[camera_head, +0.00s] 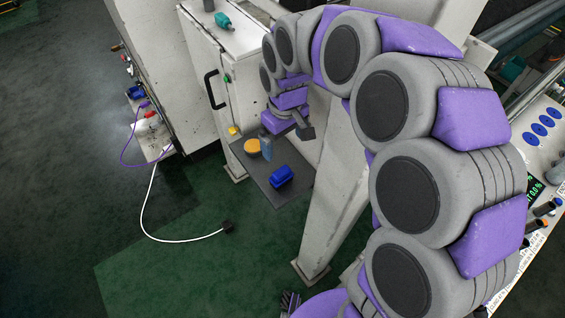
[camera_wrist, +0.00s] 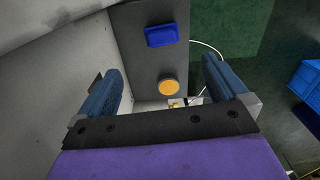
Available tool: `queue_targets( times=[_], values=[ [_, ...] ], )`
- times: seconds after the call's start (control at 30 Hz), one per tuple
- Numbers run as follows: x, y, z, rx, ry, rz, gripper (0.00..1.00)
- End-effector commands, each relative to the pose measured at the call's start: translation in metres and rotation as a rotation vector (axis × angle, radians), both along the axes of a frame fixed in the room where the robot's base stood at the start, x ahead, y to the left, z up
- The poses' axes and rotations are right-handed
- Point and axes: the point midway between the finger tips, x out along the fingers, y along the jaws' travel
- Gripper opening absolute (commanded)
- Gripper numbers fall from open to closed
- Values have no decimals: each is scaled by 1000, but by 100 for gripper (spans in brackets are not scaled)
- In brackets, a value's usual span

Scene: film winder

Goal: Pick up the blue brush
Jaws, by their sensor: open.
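A small blue block-like thing, which I take to be the blue brush (camera_head: 281,176), lies on a dark grey shelf (camera_head: 270,198). In the wrist view the brush (camera_wrist: 159,36) lies near the top, on the dark shelf (camera_wrist: 140,62) and beyond my fingertips. My gripper (camera_head: 286,143) hangs above the shelf, up from the brush in the head view. In the wrist view my gripper (camera_wrist: 161,66) is open with nothing between its fingers. I cannot make out any bristles on the brush.
A round orange-topped thing (camera_head: 253,147) sits on the shelf near my gripper. A white cabinet (camera_head: 215,80) stands behind, and a pale slanted post (camera_head: 335,190) stands right of the shelf. A white cable (camera_head: 150,215) lies on open green floor. Blue crates (camera_wrist: 306,82) show at right in the wrist view.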

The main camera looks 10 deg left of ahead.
Motion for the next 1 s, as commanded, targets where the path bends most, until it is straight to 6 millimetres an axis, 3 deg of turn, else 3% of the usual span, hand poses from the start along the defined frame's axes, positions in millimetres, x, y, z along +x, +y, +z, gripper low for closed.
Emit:
queue_targets(
  times=[0.23,0.6,1.0],
  values=[
    [1,15,-37,-12,2,9,100],
    [2,12,-107,-10,1,8,100],
    [3,11,-134,-9,1,7,100]
  ],
)
